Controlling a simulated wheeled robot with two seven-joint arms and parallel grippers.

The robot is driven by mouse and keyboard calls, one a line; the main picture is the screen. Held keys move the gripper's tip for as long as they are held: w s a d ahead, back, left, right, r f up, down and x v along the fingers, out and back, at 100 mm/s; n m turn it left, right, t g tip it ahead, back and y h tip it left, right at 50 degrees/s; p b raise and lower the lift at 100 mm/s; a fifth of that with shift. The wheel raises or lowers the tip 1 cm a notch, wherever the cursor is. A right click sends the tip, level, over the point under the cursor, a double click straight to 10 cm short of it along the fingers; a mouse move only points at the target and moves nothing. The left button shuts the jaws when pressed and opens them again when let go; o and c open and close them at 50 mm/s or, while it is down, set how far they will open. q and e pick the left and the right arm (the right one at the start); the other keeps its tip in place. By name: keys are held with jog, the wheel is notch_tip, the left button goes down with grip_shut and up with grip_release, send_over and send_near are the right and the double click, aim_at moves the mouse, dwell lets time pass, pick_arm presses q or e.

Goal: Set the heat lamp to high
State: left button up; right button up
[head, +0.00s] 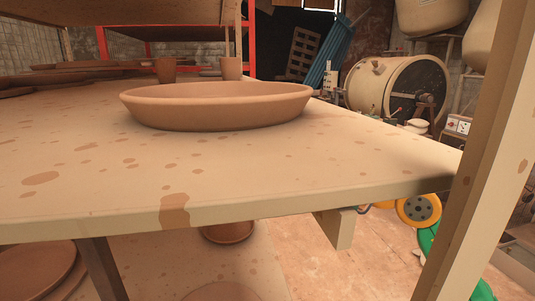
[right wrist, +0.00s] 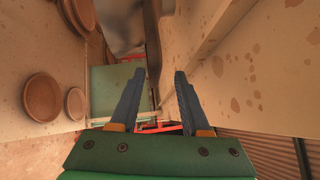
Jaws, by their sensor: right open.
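I cannot make out a heat lamp or its control for certain in either view. In the right wrist view my right gripper (right wrist: 155,85) is open, with its two dark fingers apart and nothing between them. A blurred grey and dark shape (right wrist: 152,45) is beyond the fingertips; I cannot tell what it is. In the head view a small white box with dark and red marks (head: 458,125) stands at the far right, too small to identify. My left gripper is not in view, and neither gripper shows in the head view.
A wide clay dish (head: 215,112) and two clay cups (head: 166,70) (head: 231,68) stand on a speckled tabletop (head: 110,175). A pale post (head: 490,130) rises at right. A large drum (head: 398,88) is behind. Round clay pieces (right wrist: 42,97) show left in the wrist view.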

pick_arm(q)
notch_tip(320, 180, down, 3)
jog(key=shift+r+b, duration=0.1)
jog(key=shift+b, duration=0.75)
pick_arm(e)
jog(key=v, duration=0.4)
jog(key=shift+s+d, duration=0.2)
jog(key=shift+d, duration=0.05)
